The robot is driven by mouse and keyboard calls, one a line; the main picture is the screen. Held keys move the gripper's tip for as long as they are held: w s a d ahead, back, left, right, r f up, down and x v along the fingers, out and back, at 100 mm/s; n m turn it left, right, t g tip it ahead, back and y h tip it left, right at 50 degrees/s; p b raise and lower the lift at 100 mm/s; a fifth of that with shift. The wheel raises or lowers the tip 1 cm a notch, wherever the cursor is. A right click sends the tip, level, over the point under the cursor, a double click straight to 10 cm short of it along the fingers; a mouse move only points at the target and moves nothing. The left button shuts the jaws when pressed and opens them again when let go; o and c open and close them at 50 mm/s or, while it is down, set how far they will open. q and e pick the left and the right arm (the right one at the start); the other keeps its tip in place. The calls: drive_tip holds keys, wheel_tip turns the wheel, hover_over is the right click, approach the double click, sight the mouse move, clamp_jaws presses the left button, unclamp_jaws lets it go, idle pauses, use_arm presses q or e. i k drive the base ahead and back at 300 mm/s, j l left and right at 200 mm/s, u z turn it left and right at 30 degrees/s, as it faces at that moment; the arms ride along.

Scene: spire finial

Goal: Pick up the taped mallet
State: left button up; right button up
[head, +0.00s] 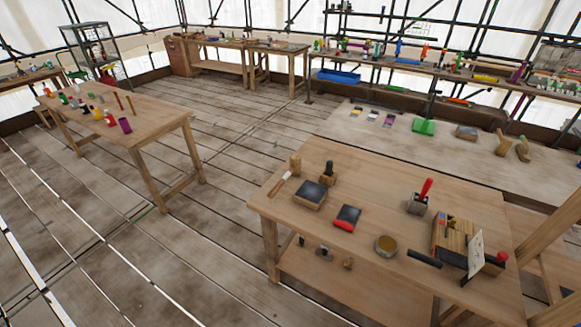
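On the near wooden table (330,240), a mallet-like tool (280,184) lies at the back left corner. It has a pale band and a brown handle; it may be the taped mallet, but it is too small to be sure. A wooden block shape (295,164) stands against its upper end, and I cannot tell whether the two are joined. Neither of my grippers is in the head view.
The near table also holds a dark block (311,195), a red-and-black pad (347,218), a round tin (386,246), a red-handled tool (421,197) and a wooden box (453,240). A long table (150,125) stands left. The plank floor between is clear.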

sight(295, 159)
drive_tip(key=i+j, duration=0.75)
drive_tip(key=j, duration=0.2)
drive_tip(key=i+j, duration=0.35)
drive_tip(key=j+z, duration=0.05)
drive_tip(key=j, duration=0.05)
